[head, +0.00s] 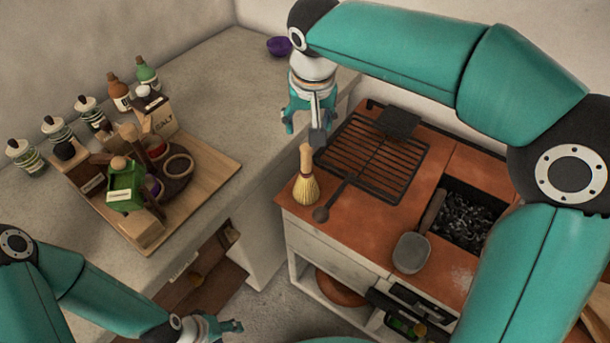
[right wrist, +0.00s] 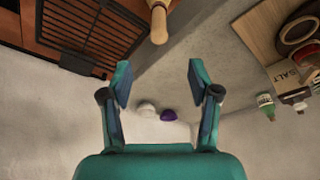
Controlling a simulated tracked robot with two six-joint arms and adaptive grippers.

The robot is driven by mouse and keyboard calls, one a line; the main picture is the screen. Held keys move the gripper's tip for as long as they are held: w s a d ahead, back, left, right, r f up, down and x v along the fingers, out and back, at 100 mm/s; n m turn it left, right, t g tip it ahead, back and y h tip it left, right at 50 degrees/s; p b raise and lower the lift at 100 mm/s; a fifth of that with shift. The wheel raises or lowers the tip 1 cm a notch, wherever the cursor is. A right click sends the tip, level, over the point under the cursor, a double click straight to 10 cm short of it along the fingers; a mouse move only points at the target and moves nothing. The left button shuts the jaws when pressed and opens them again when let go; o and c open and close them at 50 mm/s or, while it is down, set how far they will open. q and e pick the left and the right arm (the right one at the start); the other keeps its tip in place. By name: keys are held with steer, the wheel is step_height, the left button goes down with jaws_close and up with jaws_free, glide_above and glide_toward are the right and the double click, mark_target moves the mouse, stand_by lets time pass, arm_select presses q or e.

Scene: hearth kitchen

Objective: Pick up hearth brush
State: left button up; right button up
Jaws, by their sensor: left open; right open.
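The hearth brush (head: 306,188) stands upright with its pale bristles down and its wooden handle up, at the left edge of the red-brown hearth top. Its handle end (right wrist: 159,25) shows at the top of the right wrist view, beyond my fingertips. My right gripper (head: 303,118) is open and empty, above and behind the brush in the head view, with its fingers apart from the handle. It also shows in the right wrist view (right wrist: 160,82). My left gripper (head: 228,327) is open at the bottom of the head view, low and far from the brush.
A black grill grate (head: 374,160) lies right of the brush, with a dark long-handled tool (head: 322,213) close beside it. A shovel (head: 411,252) lies by the coal bin (head: 470,218). A wooden board (head: 205,180) with jars fills the left counter; bare counter lies behind.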

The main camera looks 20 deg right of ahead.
mark_target(307, 148)
steer(key=x, duration=0.9)
steer(key=shift+w+d+f, duration=0.1)
steer(key=shift+d+f, duration=0.1)
steer(key=shift+f, duration=0.15)
steer(key=shift+p+x, duration=0.35)
steer(key=shift+x, duration=2.25)
steer(key=shift+w+r, duration=0.1)
steer(key=shift+w, duration=0.1)
jaws_close()
